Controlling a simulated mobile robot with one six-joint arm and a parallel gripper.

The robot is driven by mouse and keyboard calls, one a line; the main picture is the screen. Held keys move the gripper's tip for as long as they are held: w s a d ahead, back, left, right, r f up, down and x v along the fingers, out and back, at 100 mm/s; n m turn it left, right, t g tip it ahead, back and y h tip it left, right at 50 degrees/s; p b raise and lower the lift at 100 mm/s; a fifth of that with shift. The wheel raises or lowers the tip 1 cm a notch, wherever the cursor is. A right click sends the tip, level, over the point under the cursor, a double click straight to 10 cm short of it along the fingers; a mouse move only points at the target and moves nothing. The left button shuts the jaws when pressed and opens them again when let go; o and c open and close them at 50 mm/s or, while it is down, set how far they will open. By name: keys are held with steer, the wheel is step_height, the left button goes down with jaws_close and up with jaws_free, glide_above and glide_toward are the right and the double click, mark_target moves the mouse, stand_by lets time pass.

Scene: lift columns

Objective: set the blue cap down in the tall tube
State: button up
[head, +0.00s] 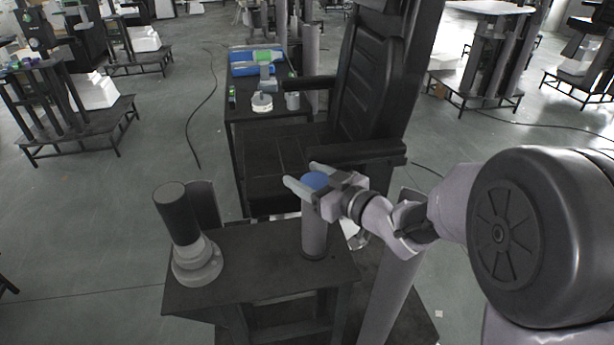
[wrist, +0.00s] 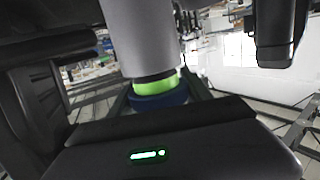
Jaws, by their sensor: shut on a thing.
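The blue cap (head: 315,180) sits between the fingers of my gripper (head: 307,178) at the top of the tall tube (head: 315,232). My gripper reaches in from the right and is shut on the cap. The tall grey tube stands upright on the black stand. In the wrist view, the grey tube (wrist: 145,35) fills the top middle, with a bright green band (wrist: 155,85) and the blue cap (wrist: 158,101) beside its end. A thin dark line shows between tube and band. I cannot tell how far the cap is seated.
A dark cylinder on a grey round base (head: 197,263) stands at the left of the black stand (head: 250,285). A black chair (head: 365,75) stands close behind. A small table behind holds a blue bin (head: 257,58) and small parts. Open floor lies left.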

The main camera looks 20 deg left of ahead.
steer(key=shift+f+b, duration=0.3)
steer(key=shift+b, duration=0.05)
stand_by(0.3)
steer(key=o, duration=1.8)
step_height(320, 180, up, 7)
steer(key=p, duration=0.5)
steer(key=shift+r+p, duration=0.1)
steer(key=shift+p, duration=0.2)
